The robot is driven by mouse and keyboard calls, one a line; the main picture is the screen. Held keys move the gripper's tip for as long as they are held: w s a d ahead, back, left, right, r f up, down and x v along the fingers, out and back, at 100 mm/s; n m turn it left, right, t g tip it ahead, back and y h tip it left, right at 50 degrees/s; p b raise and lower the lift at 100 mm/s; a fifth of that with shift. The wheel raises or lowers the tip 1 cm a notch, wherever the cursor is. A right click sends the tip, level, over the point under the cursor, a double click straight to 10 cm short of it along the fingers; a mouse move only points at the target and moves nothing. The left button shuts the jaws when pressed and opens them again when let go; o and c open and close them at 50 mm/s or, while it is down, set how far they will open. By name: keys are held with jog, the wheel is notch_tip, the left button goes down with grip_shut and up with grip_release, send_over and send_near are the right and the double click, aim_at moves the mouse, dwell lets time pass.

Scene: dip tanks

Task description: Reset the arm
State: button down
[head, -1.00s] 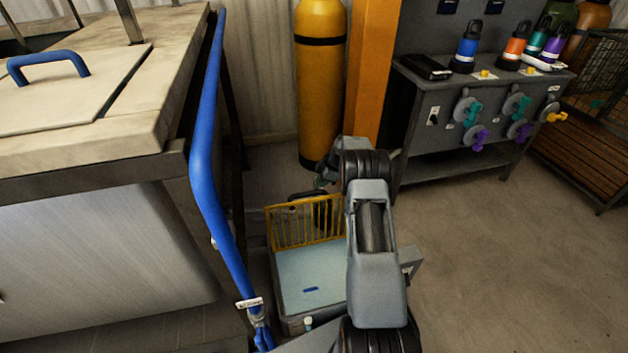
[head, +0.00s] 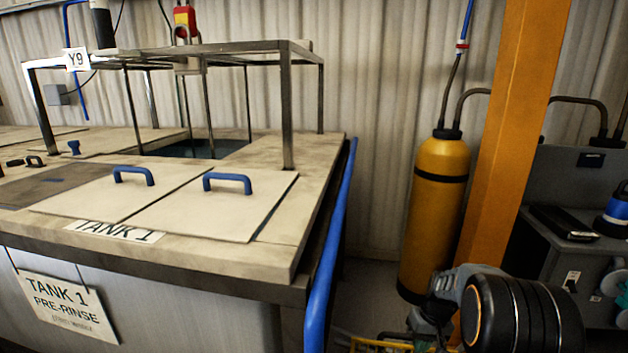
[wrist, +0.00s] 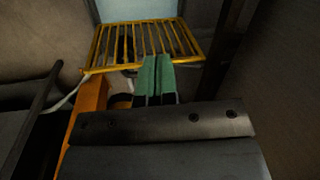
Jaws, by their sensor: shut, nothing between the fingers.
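In the wrist view my gripper (wrist: 157,77) shows two green fingertips pressed side by side, shut with nothing between them. A yellow barred rack (wrist: 140,42) shows just beyond the fingertips; I cannot tell whether they touch it. In the head view my arm stands at the lower right, in front of the orange post (head: 512,130), and the gripper fingers cannot be made out there.
Tank 1 (head: 170,310), with two blue-handled lids (head: 222,205) and a metal frame (head: 287,110) on top, fills the left. A blue pipe (head: 328,250) runs along its right edge. A yellow cylinder (head: 436,220) stands behind my arm. A grey bench (head: 570,250) is at the right.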

jog(key=s+a+r+t+p, duration=0.1)
jog(key=s+a+r+p, duration=0.2)
jog(key=r, duration=0.7)
jog(key=s+a+r+t+h+p, duration=0.1)
jog(key=s+a+r+p, duration=0.3)
jog(key=s+r+p, duration=0.2)
jog(key=s+a+r+t+h+p, duration=0.1)
jog(key=s+a+r+p, duration=0.3)
jog(key=s+r, duration=0.4)
notch_tip(320, 180, up, 6)
jog(key=shift+s+r+t+p, duration=0.2)
jog(key=shift+t+p, duration=0.3)
jog(key=shift+p, duration=0.2)
